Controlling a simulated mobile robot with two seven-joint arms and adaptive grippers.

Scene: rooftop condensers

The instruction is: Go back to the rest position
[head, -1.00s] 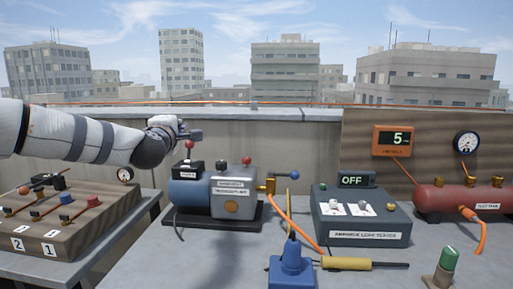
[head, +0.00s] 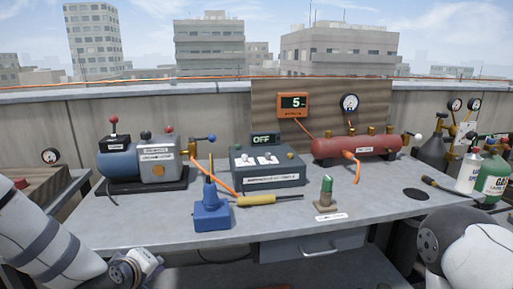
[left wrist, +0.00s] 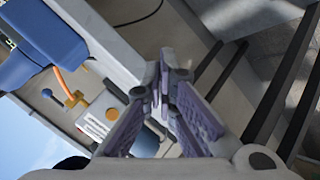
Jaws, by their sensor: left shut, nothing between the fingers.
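My left gripper (head: 146,268) is low in the head view, in front of the workbench's (head: 112,224) near edge. It is shut and empty. In the left wrist view its two fingers (left wrist: 168,78) meet at the tips, with the bench edge and the floor behind them. My left arm comes in from the lower left. Part of my right arm shows at the lower right of the head view, but its gripper is out of frame.
On the bench stand a blue-grey pump (head: 155,160), a leak tester (head: 268,166) reading OFF, a blue stand (head: 211,215), a yellow-handled tool (head: 268,200), a green-capped item (head: 326,191) and a red tank (head: 355,147). Bottles (head: 492,178) stand at right. A drawer (head: 312,245) is below.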

